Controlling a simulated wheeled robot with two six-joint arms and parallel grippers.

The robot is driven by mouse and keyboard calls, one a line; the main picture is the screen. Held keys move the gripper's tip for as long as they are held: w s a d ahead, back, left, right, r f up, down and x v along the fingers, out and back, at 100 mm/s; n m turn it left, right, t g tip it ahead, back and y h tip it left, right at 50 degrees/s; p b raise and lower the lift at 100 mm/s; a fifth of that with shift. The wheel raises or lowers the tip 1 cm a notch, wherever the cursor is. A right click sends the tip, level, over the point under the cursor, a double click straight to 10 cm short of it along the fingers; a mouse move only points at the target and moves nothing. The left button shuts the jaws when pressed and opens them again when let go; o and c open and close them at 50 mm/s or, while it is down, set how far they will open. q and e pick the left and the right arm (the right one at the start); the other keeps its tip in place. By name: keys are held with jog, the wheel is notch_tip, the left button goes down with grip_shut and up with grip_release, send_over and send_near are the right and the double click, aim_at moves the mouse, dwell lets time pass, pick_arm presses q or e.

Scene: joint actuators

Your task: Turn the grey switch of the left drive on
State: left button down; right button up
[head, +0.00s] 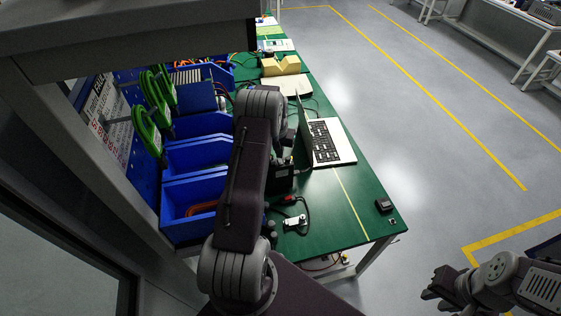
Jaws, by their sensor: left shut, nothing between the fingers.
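My left arm reaches up across the green table, and its gripper (285,153) is at the far end of the arm, beside the laptop. The gripper is shut with nothing visible in it. A black box-shaped unit (280,182) stands just below the gripper, partly hidden by my arm; I cannot tell whether it is the left drive. No grey switch can be made out. A small silver device (294,221) with a red cable lies nearer on the table. My right gripper (436,285) is low at the right, off the table over the floor; its finger opening is unclear.
An open laptop (328,142) stands right of my left gripper. Blue bins (195,188) and green-handled tools (155,100) line the left side. A small black item (384,204) lies near the table's right edge.

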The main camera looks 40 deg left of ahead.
aim_at(280, 160)
pick_arm(q)
jog(key=shift+f+b, duration=0.55)
jog(key=shift+f, duration=0.25)
dwell(0.5)
jog(key=shift+f, duration=0.1)
jog(key=shift+s+d, duration=0.1)
jog(key=shift+r+p, duration=0.4)
jog(key=shift+r, duration=0.15)
notch_tip(280, 160, up, 6)
jog(key=p, duration=0.4)
